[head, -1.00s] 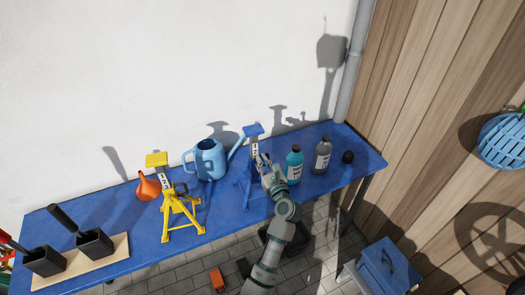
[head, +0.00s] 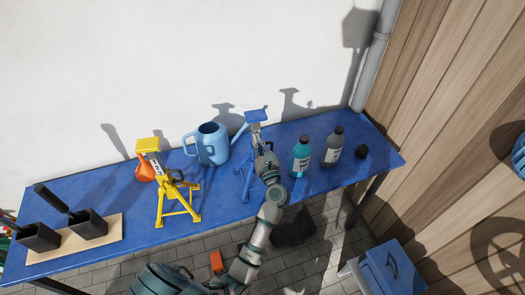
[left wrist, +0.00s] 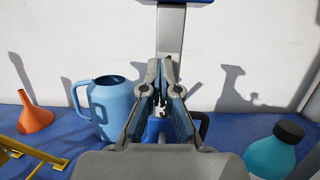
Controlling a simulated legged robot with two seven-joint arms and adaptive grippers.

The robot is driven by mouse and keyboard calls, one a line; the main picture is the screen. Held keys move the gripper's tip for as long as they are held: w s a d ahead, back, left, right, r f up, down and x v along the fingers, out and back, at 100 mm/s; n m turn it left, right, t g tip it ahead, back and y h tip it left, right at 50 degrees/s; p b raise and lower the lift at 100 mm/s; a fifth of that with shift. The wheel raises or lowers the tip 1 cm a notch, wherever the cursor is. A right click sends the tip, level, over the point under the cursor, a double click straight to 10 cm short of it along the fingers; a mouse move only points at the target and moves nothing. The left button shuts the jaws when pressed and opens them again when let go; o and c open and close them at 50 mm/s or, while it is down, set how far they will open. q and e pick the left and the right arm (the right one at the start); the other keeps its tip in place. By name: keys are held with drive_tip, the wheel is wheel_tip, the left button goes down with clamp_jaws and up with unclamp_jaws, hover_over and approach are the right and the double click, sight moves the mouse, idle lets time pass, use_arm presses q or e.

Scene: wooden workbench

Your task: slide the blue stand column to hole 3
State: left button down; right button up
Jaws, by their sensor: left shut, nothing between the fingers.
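The blue stand (head: 247,183) is upright on the blue workbench, between the watering can and the teal bottle. Its flat blue head (head: 256,116) tops a grey column (left wrist: 170,32). My left gripper (head: 260,143) is in front of the column, below the head, and hides much of it. In the left wrist view the gripper fingers (left wrist: 160,66) are shut with nothing between them, and the column rises behind their tips. I cannot tell whether they touch it. The hole numbers and any pin are hidden. My right gripper is not in view.
A light-blue watering can (head: 212,147) stands left of the blue stand. A yellow stand (head: 176,205) and an orange funnel (head: 144,170) are farther left. A teal bottle (head: 301,158) and a grey bottle (head: 333,148) stand close to the right. The bench's front edge is near.

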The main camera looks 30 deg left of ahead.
use_arm(q)
drive_tip(key=r, duration=0.1)
drive_tip(key=d+r+p, duration=0.1)
drive_tip(key=r+p, duration=0.1)
drive_tip(key=r, duration=0.1)
drive_tip(key=shift+d+r, duration=0.1)
drive_tip(key=shift+d, duration=0.15)
drive_tip(key=shift+d+r, duration=0.2)
drive_tip(key=shift+d, duration=0.2)
drive_tip(key=shift+a, duration=0.3)
drive_tip(key=shift+a+r+p, duration=0.3)
drive_tip(key=shift+a+r, duration=0.1)
drive_tip(key=shift+a, duration=0.3)
drive_tip(key=shift+d, duration=0.2)
drive_tip(key=v, duration=1.1)
drive_tip(key=shift+s+d+f, duration=0.2)
drive_tip(key=shift+s+f, duration=0.1)
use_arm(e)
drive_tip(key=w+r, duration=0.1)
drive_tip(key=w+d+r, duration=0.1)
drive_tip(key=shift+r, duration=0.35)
